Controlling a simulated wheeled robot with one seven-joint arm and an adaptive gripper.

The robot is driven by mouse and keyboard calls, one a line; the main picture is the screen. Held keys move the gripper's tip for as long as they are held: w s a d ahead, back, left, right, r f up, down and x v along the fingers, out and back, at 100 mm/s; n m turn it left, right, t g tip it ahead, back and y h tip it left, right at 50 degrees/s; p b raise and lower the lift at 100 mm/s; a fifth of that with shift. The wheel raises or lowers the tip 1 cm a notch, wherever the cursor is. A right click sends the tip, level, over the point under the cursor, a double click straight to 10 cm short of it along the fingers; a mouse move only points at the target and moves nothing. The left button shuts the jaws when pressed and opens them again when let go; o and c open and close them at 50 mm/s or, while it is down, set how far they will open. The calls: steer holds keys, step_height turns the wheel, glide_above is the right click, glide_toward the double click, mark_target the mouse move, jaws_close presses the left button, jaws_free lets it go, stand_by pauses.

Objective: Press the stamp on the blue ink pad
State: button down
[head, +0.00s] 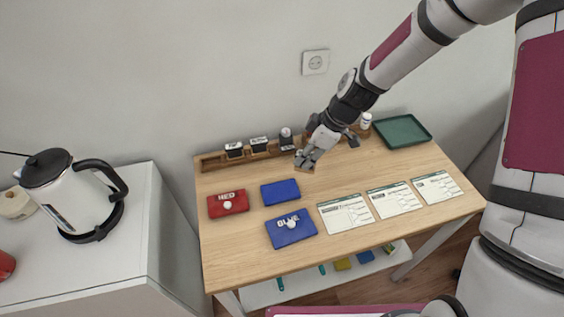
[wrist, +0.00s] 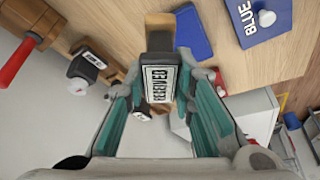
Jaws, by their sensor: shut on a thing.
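My gripper (head: 307,157) is shut on a stamp and holds it above the table near the back rack. In the wrist view the stamp (wrist: 159,84) sits between the teal fingers, with a black body, a white label that seems to read RECEIVED and a wooden end. A plain blue pad (head: 280,192) lies on the table, below and left of the gripper. A blue lid-like piece (head: 291,229) marked BLUE, with a white knob, lies in front of it. Both blue pieces also show at the top of the wrist view. The stamp is not touching either.
A red box (head: 228,203) marked RED has a white knob. Several stamps stand in the wooden rack (head: 213,163) along the back. Printed forms (head: 345,213) lie to the right. A green tray (head: 402,131) is at the back right. A kettle stands on the left cabinet.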

steer(key=s+a+n+g, duration=0.2)
steer(key=a+n, duration=0.4)
steer(key=a, duration=0.1)
steer(key=b, duration=0.3)
glide_above(279, 189)
steer(key=shift+f, duration=3.15)
steer(key=shift+s+f, duration=0.1)
steer(key=shift+f, duration=0.05)
step_height(279, 189, up, 6)
steer(key=p, duration=0.2)
